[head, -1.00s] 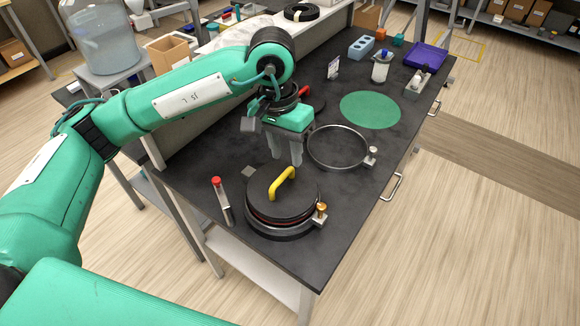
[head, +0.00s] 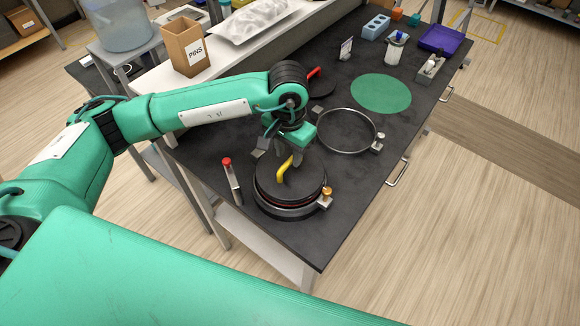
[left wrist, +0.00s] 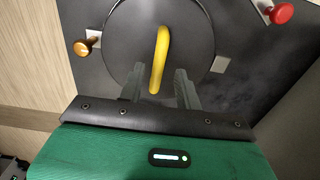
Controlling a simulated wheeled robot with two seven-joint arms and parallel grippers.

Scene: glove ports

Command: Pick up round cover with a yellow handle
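The round black cover (head: 308,182) sits in a dark ring with a brass knob at the near end of the bench. Its yellow handle (head: 283,172) is an upright arch; in the left wrist view the handle (left wrist: 160,52) runs up the middle of the cover (left wrist: 195,40). My left gripper (head: 285,152) is over the cover, by the handle's upper end. In the left wrist view its two fingers (left wrist: 158,86) are apart, one on each side of the handle's lower end, with gaps visible. Exact fingertip height over the cover is unclear. My right gripper is not in view.
A red-topped upright piece (head: 231,178) stands left of the cover. An empty metal ring (head: 346,150) and a green disc (head: 381,94) lie beyond. A red-handled dark cover (head: 318,86) lies behind my arm. The bench (head: 330,215) is clear toward its near right edge.

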